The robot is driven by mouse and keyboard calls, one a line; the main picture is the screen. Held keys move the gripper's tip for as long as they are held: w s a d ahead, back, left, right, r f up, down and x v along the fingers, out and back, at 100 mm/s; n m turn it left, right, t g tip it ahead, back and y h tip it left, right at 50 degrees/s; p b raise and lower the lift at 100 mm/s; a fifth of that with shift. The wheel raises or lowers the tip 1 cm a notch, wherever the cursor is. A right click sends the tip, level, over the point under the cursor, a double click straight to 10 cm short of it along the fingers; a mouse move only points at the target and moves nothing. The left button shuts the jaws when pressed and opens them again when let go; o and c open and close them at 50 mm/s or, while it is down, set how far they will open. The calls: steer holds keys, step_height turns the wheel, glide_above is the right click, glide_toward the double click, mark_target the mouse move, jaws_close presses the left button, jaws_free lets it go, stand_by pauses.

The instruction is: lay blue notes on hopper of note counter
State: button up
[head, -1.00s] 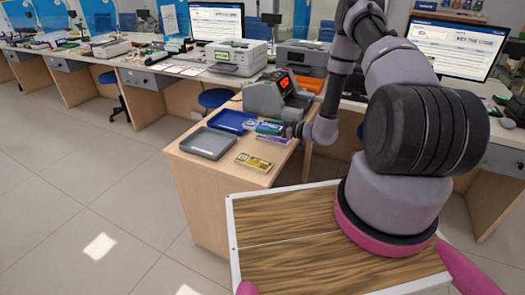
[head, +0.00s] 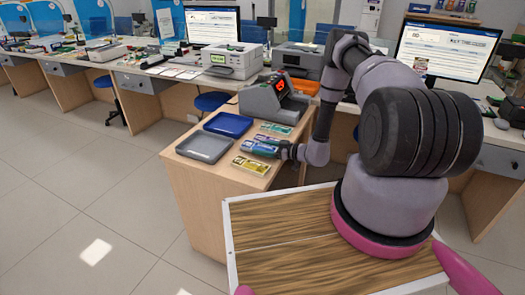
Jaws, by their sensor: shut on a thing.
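My gripper (head: 278,150) reaches in from the right and is shut on the right end of the blue notes. The fingers are small and dark here, and I cannot tell whether the bundle touches the table. The note counter (head: 262,103) is a grey machine with a red display, at the back of the same table.
A yellow bundle (head: 251,165) lies in front, and teal (head: 268,138) and green (head: 275,128) bundles lie behind. A blue tray (head: 229,124) and a grey tray (head: 205,147) lie to the left. A printer (head: 235,62) stands on the counter behind.

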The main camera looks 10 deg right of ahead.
steer(key=shift+f, duration=0.55)
steer(key=shift+f, duration=0.15)
steer(key=o, duration=1.3)
